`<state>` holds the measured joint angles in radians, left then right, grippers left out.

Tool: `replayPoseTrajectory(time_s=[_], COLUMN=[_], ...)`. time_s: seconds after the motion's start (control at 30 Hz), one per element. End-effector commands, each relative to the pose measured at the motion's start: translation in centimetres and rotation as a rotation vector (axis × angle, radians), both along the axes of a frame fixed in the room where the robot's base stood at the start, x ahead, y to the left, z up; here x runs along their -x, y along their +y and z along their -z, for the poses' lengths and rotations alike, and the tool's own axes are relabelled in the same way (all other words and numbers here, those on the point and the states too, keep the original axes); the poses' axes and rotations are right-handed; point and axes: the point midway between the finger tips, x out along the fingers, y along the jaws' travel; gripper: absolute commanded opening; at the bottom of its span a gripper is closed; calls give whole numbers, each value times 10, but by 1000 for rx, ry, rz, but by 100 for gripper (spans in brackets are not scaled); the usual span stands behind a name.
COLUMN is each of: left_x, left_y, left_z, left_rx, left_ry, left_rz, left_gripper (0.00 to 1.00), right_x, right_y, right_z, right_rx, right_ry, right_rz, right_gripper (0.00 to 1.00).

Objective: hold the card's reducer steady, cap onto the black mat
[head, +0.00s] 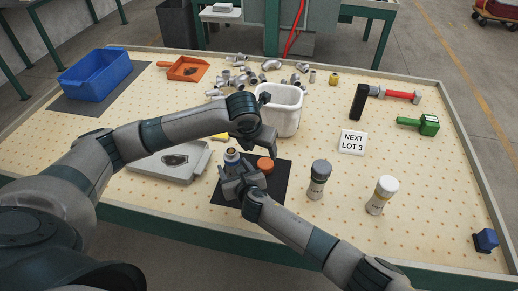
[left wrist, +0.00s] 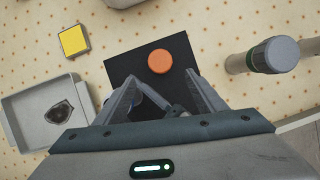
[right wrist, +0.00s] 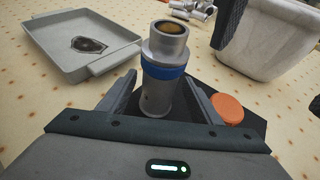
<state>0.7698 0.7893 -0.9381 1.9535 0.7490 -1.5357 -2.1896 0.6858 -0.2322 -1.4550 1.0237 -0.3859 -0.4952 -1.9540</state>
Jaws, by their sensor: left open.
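The reducer (right wrist: 165,70), a grey metal piece with a blue band and an open, brown-lined top, stands upright on the black mat (head: 283,188). It also shows in the head view (head: 232,157). The orange cap (head: 265,164) lies flat on the mat beside the reducer and also shows in the left wrist view (left wrist: 170,52). My left gripper (head: 268,147) is open and empty above the mat, apart from the cap. A white card (head: 352,142) reads "NEXT LOT 3".
A grey tray (head: 150,168) with a dark piece lies left of the mat. A white bin (head: 283,118) stands behind it. Two capped bottle-like pieces (head: 318,180) (head: 381,196) stand right. A blue crate (head: 95,80), orange dustpan (head: 187,69) and loose fittings (head: 240,78) lie farther back.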

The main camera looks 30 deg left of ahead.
Motion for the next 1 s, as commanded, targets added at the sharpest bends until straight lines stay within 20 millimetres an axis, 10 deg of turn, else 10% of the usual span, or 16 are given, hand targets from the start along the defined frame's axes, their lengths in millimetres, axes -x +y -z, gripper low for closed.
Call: replayPoseTrajectory(time_s=[1.0], left_x=[0], left_y=[0], left_z=[-1], left_rx=[0], left_ry=[0], left_rz=[0], left_gripper=[64], right_x=[47], right_y=[-51], right_z=[-31], right_rx=[-3], right_ry=[-1], right_rz=[-2], right_gripper=[58])
